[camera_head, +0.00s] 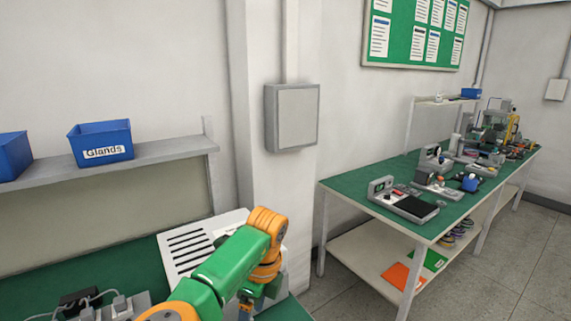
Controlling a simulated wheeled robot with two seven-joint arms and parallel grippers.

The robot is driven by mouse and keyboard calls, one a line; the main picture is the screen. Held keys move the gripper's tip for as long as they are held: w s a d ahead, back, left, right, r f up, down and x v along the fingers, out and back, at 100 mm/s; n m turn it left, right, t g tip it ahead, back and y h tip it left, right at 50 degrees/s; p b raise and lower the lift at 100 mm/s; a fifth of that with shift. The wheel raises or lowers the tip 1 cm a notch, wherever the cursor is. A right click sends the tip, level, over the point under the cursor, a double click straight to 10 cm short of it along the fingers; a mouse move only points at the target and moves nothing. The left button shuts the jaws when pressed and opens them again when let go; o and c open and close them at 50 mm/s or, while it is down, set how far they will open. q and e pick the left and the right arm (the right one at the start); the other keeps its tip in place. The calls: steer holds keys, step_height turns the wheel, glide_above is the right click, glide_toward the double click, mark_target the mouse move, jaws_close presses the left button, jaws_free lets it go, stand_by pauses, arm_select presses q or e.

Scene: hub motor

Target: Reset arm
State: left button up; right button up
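A green and orange jointed arm (232,266) rises from the bottom edge, left of centre. It looks like my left arm, entering from the lower left. It bends at an orange joint, and its links turn back down in front of the green bench (130,277). No gripper fingers can be made out at its lower end, which runs toward the bottom edge. My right arm and gripper do not show.
Blue bins, one labelled Glands (101,143), sit on a shelf (120,160) above. At right, a second green-topped table (455,212) carries several devices. Floor shows between the benches.

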arm_select(q)
steer(key=s+d+f+n+t+h, duration=0.2)
steer(key=d+f+h, duration=0.6)
steer(key=d, duration=0.1)
steer(key=s+d+f+n+t+h, duration=0.2)
steer(key=d+f+h, duration=0.6)
steer(key=d, duration=0.1)
steer(key=s+a+f+n+t+y, duration=0.2)
steer(key=s+a+f+n+y, duration=0.15)
steer(key=a+f+n, duration=0.4)
steer(key=s+a+f+n+t+y, duration=0.3)
steer(key=a+f+n+y, duration=0.15)
steer(key=a+f, duration=0.6)
steer(key=s+a+f+n+g+y, duration=0.1)
steer(key=s+a+f+g+y, duration=0.1)
steer(key=s, duration=0.7)
steer(key=s+a+f+n+g+y, duration=0.1)
steer(key=s+a+f+g+y, duration=0.1)
steer(key=s+a, duration=0.4)
steer(key=s+a+f+n+g+y, duration=0.1)
steer(key=s+a+f+g, duration=0.3)
steer(key=s, duration=0.8)
step_height(320, 180, down, 2)
steer(key=shift+a+f+y, duration=0.1)
steer(key=shift+a+y, duration=0.15)
steer(key=shift+y, duration=0.25)
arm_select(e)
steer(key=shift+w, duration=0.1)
